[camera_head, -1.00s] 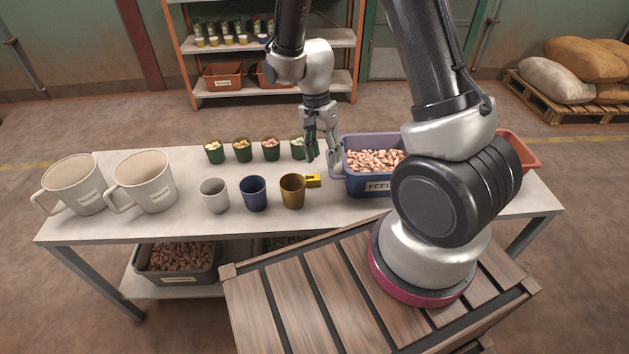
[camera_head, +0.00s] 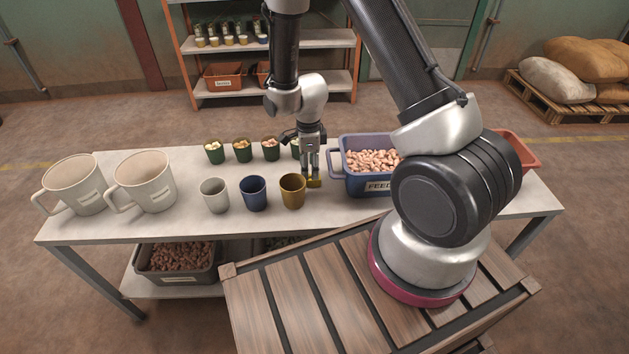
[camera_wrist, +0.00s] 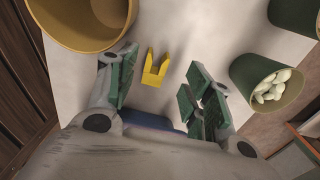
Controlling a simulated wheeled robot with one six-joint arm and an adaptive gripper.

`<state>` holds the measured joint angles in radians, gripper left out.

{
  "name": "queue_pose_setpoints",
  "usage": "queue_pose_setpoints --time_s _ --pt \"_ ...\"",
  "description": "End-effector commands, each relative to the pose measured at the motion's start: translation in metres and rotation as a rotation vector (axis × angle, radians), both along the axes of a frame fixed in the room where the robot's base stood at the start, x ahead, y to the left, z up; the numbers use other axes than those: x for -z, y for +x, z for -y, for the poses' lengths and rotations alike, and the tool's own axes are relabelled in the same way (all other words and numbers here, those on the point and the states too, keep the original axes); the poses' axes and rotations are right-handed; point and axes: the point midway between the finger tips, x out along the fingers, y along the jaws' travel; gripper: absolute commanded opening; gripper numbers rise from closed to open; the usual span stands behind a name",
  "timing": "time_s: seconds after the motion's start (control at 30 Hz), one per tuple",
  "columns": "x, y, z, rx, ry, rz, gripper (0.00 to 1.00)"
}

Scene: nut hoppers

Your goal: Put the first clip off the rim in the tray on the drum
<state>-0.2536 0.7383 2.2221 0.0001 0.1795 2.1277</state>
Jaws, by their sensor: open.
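The yellow clip (camera_head: 314,183) is a small forked piece beside the ochre cup (camera_head: 291,191). In the wrist view the clip (camera_wrist: 155,69) appears to lie on the table, apart from the cup's rim (camera_wrist: 85,45). My gripper (camera_head: 311,172) points down over the clip, its fingers open and empty. In the wrist view the clip shows between and a little beyond the green-padded fingers. I cannot tell how high the fingertips are above the table. No drum or tray on one shows.
A blue FEED bin (camera_head: 367,187) of nuts stands close to the right. A blue cup (camera_head: 253,194) and a grey cup (camera_head: 214,196) stand left. Small green cups (camera_head: 242,152) line the back. Large mugs (camera_head: 146,184) stand at far left.

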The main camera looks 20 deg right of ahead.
Motion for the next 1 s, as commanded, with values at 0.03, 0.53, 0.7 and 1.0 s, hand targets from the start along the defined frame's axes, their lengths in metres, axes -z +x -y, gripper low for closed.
queue_pose_setpoints --time_s 0.03,0.53,0.7,1.0 --pt "0.008 -0.003 0.001 0.0 -0.002 -0.005 0.51" --pt "0.046 -0.004 0.001 -0.001 0.0 -0.001 0.51" --pt "0.046 -0.005 0.001 -0.001 -0.001 -0.001 0.25" --pt "0.046 -0.005 0.001 -0.001 -0.001 -0.001 0.06"
